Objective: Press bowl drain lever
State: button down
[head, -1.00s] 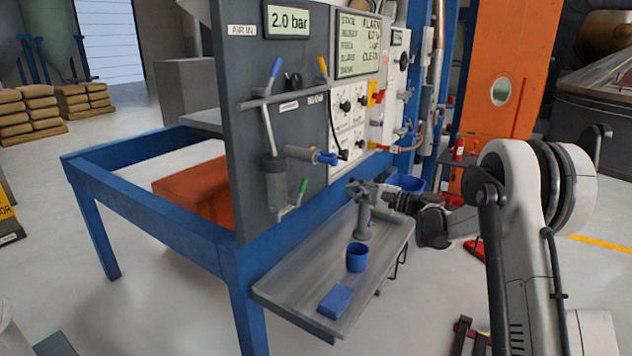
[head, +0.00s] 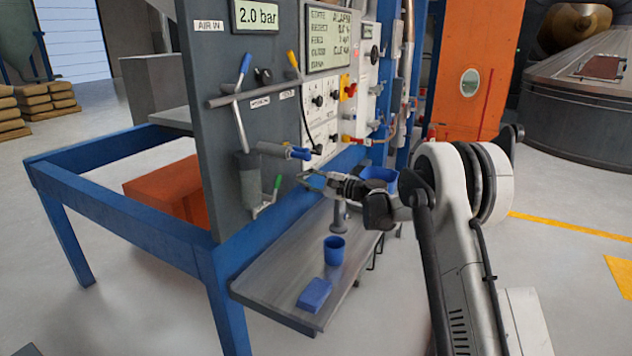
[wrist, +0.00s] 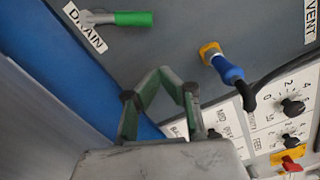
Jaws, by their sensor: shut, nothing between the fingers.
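The bowl drain lever (head: 277,183) has a green handle. It sits at the bottom of the grey filter bowl (head: 250,182) on the panel. In the wrist view the green lever (wrist: 132,19) lies at the upper left, on a metal stem beside a DRAIN label (wrist: 85,28). My gripper (head: 306,181) is to the right of the lever in the head view, apart from it. In the wrist view my gripper (wrist: 164,74) has its fingers together with nothing between them, below and right of the lever.
A blue-handled valve (head: 300,153) projects from the panel near my gripper; a blue handle (wrist: 229,71) also shows in the wrist view. Below, a grey shelf (head: 275,275) holds a blue cup (head: 334,251) and a blue block (head: 314,294). A blue frame (head: 120,205) stands left.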

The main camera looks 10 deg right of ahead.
jog(key=a, duration=0.1)
jog(key=s+a+r, duration=0.1)
jog(key=a, duration=0.2)
jog(key=shift+s+a+r, duration=0.1)
jog(key=shift+s+r, duration=0.15)
jog(key=shift+s, duration=0.1)
